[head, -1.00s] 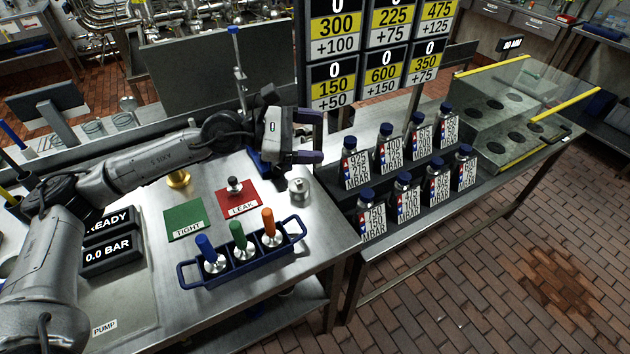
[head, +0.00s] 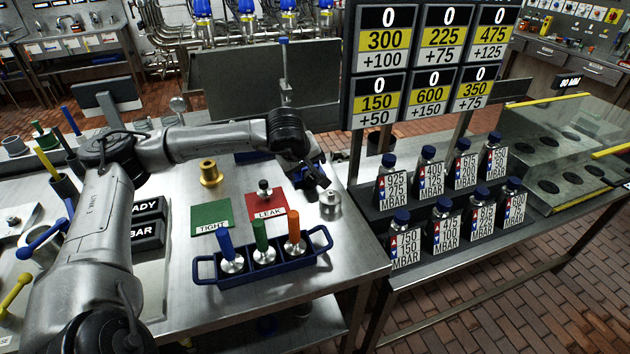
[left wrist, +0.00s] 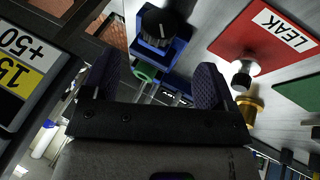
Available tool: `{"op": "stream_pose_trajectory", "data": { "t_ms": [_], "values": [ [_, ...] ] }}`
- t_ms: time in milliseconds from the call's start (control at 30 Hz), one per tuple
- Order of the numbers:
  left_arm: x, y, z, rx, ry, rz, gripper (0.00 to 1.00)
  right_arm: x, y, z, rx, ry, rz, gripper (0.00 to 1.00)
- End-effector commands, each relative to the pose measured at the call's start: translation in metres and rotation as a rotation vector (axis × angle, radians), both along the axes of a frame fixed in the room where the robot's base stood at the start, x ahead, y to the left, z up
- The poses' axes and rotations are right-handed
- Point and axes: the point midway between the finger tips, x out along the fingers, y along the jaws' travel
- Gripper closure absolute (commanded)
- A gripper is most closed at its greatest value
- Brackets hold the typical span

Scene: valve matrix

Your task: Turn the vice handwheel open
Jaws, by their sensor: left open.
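The vice is a blue block (left wrist: 178,47) in the left wrist view, with a round black handwheel (left wrist: 158,22) bearing a white mark. In the head view my arm and gripper mostly hide it. My left gripper (head: 322,183) points down at the right rear of the steel table, just behind a small steel cylinder (head: 330,204). In the left wrist view its two dark fingers (left wrist: 157,68) are spread and empty. The handwheel shows past the fingertips, roughly between them, and looks apart from them. A green ring (left wrist: 143,71) shows between the fingers.
The red LEAK mat (head: 266,207) and green TIGHT mat (head: 211,215) lie left of the gripper. A brass fitting (head: 210,174) stands behind them. A blue rack (head: 262,269) with three coloured-handle tools is in front. Labelled bottles and a sign board (head: 430,70) stand to the right.

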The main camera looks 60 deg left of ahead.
Motion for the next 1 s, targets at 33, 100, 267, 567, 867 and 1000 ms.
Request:
{"op": "stream_pose_trajectory", "data": {
  "t_ms": [33,100,267,567,867,1000],
  "values": [
    [0.004,0.003,-0.012,-0.004,0.001,0.001,0.2,0.0,0.0,-0.004,0.0,0.0,0.0,0.48],
    [0.01,0.007,-0.023,-0.004,0.0,0.0,0.2,0.0,0.0,-0.006,0.0,0.0,-0.001,0.48],
    [0.021,0.015,-0.047,-0.005,0.001,0.0,0.2,0.0,0.001,-0.011,0.003,-0.001,-0.002,0.48],
    [0.035,0.026,-0.073,-0.004,-0.002,0.0,0.2,0.0,0.003,-0.017,0.01,-0.001,-0.006,0.48],
    [0.038,0.029,-0.08,-0.003,-0.001,-0.001,0.2,0.0,0.003,-0.018,0.01,-0.001,-0.006,0.48],
    [0.038,0.029,-0.079,-0.003,-0.001,-0.001,0.2,0.0,0.002,-0.018,0.008,-0.001,-0.006,0.48]
  ]
}}
